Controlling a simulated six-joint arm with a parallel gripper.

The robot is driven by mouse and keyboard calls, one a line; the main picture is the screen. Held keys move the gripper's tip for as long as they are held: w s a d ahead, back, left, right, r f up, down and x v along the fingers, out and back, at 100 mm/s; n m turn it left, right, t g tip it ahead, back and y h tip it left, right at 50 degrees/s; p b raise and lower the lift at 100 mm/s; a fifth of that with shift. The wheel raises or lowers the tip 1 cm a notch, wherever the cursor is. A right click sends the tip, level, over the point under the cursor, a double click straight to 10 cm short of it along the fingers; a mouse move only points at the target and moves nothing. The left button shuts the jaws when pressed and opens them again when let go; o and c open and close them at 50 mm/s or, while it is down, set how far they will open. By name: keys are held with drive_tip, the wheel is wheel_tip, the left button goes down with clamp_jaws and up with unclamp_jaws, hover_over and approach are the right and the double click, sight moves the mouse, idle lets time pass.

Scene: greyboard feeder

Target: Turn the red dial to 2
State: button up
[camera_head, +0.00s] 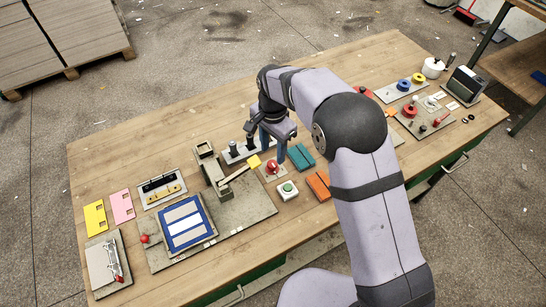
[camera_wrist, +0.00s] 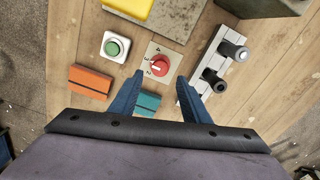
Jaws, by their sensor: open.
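The red dial (camera_wrist: 159,66) sits on a pale square plate with small dark numerals around it, in the upper middle of the wrist view. Its white pointer mark is on the left side of the knob, but I cannot read for sure which numeral it meets. In the head view the red dial (camera_head: 271,166) shows just below my gripper. My gripper (camera_wrist: 158,82) is open and empty, its two blue fingers spread either side of the dial's line. In the head view my gripper (camera_head: 272,150) hangs over the dial area; contact is not visible.
A green button (camera_wrist: 114,47) in a white housing stands left of the dial. An orange block (camera_wrist: 90,82) and a teal block (camera_wrist: 148,102) lie nearby. Dark upright cylinders (camera_wrist: 212,80) on a white strip stand close to the right finger. A yellow piece (camera_head: 254,161) is beside the dial.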

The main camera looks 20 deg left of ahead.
sight(272, 162)
drive_tip(key=shift+f+p, duration=0.65)
drive_tip(key=shift+f, duration=1.8)
drive_tip(key=c, duration=1)
drive_tip(key=shift+c, duration=0.2)
drive_tip(key=shift+n, duration=0.5)
drive_tip(key=n+b, duration=0.1)
drive_tip(key=n, duration=0.3)
drive_tip(key=shift+n, duration=0.3)
drive_tip(key=n, duration=0.3)
drive_tip(key=n+b, duration=0.1)
drive_tip(key=n, duration=0.2)
drive_tip(key=shift+a+r, duration=0.1)
drive_tip(key=shift+a, duration=0.1)
drive_tip(key=shift+n, duration=0.3)
